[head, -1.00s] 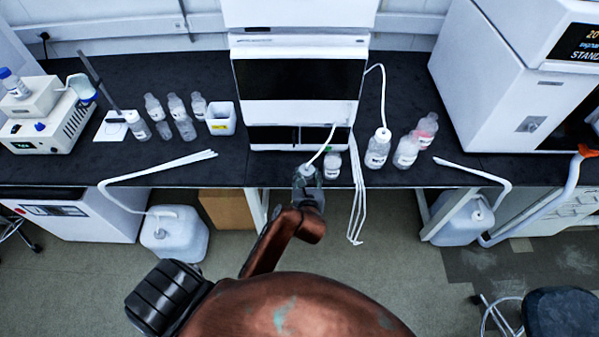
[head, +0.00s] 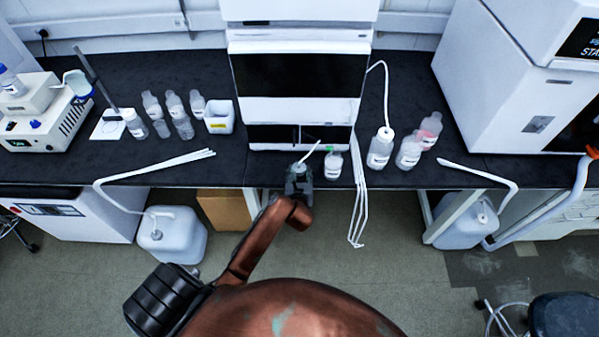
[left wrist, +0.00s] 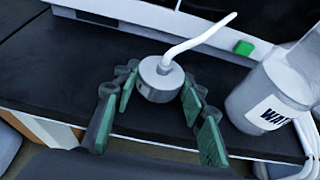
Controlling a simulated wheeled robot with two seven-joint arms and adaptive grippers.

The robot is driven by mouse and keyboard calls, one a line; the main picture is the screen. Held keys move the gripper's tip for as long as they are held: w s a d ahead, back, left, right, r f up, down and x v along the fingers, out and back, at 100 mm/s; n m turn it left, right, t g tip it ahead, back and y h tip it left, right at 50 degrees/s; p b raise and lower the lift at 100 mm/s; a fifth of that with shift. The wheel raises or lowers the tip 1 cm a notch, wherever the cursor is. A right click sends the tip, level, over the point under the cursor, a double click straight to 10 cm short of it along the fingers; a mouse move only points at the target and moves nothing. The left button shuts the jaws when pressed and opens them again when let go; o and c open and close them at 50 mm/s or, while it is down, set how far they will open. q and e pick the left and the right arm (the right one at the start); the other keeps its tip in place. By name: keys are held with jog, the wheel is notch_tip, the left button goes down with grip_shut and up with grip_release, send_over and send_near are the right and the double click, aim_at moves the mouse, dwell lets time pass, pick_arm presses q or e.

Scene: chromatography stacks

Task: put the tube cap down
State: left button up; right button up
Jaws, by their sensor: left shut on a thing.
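The tube cap (left wrist: 160,80) is a round grey-white cap with a white tube (left wrist: 200,40) rising from its top. In the left wrist view it sits upright between the green-padded fingers of my left gripper (left wrist: 158,95), which is shut on it. In the head view my left gripper (head: 299,183) is at the bench's front edge, below the white instrument. The cap (head: 302,167) shows at its fingertips, with the tube slanting up to the right. I cannot tell whether the cap touches the bench. My right gripper is not in view.
A labelled white bottle (head: 333,166) stands close to the right of the cap. Thin white tubes (head: 358,205) hang over the bench edge beyond it. More bottles (head: 409,152) stand further right. The black bench (head: 240,166) is clear to the left of the cap.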

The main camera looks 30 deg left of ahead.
pick_arm(q)
jog(key=shift+r, duration=0.15)
jog(key=shift+f, duration=0.2)
jog(key=o, duration=1.2)
jog(key=shift+f, duration=0.1)
jog(key=shift+c, duration=0.2)
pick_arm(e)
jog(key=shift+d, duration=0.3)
pick_arm(q)
jog(key=shift+r, duration=0.25)
jog(key=p+v, duration=0.2)
jog(key=v, duration=1)
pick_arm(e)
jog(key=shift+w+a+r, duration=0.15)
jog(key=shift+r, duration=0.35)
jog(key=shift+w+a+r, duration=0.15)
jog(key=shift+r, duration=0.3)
